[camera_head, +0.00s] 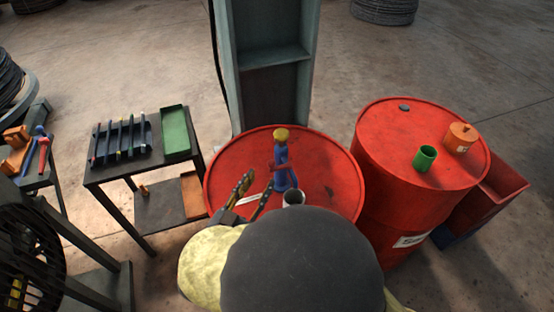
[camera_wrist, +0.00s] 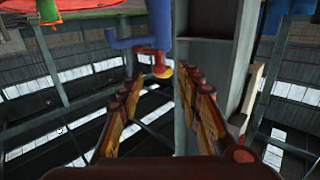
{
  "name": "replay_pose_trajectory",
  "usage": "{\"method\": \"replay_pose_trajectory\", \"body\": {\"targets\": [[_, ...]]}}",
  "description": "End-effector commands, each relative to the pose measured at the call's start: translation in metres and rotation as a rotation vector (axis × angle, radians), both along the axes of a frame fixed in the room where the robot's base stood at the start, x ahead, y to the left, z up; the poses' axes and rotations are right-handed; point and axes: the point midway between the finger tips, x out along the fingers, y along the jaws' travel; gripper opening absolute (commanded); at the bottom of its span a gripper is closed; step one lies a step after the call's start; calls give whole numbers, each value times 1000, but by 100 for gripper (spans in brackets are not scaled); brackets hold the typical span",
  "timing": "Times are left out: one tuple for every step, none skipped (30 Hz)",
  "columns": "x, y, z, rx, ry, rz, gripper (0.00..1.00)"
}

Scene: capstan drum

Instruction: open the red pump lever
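A blue pump (camera_head: 281,173) with a yellow cap (camera_head: 281,134) stands upright on the red drum (camera_head: 335,160) in the head view. A small dark red part, apparently the lever (camera_head: 285,166), shows across its middle. My gripper (camera_head: 255,195) is to the left of the pump, its two fingers open and apart. In the wrist view the scene looks upside down. The blue pump (camera_wrist: 125,42) is there with a red piece (camera_wrist: 152,53) and a yellow-orange end, beyond and between my open fingers (camera_wrist: 162,105). Nothing is between the fingertips. I cannot tell whether they touch the lever.
A second red drum (camera_head: 390,150) on the right carries a green cup (camera_head: 425,158) and an orange can (camera_head: 460,138). A grey post (camera_head: 265,60) rises behind; a tool table (camera_head: 110,172) is left.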

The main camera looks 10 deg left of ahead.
Motion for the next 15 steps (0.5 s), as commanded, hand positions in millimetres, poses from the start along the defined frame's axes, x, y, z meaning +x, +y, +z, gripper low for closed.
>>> {"method": "replay_pose_trajectory", "body": {"targets": [[0,-2,5,-10,-16,-7,35],[1,-3,7,-16,-22,-10,35],[3,-4,8,-21,-25,-13,35],[4,-5,7,-25,-23,-13,35],[7,-5,7,-26,-22,-13,35],[11,-6,7,-25,-23,-12,35],[16,-7,7,-25,-23,-13,35],[20,-9,6,-25,-22,-14,35],[26,-10,6,-24,-22,-13,35],[31,-11,6,-24,-22,-13,35],[35,-12,6,-23,-21,-13,35],[42,-14,6,-23,-22,-13,35],[46,-15,6,-23,-22,-13,35],[50,-16,6,-23,-22,-13,35],[56,-17,6,-23,-21,-12,35]]}}
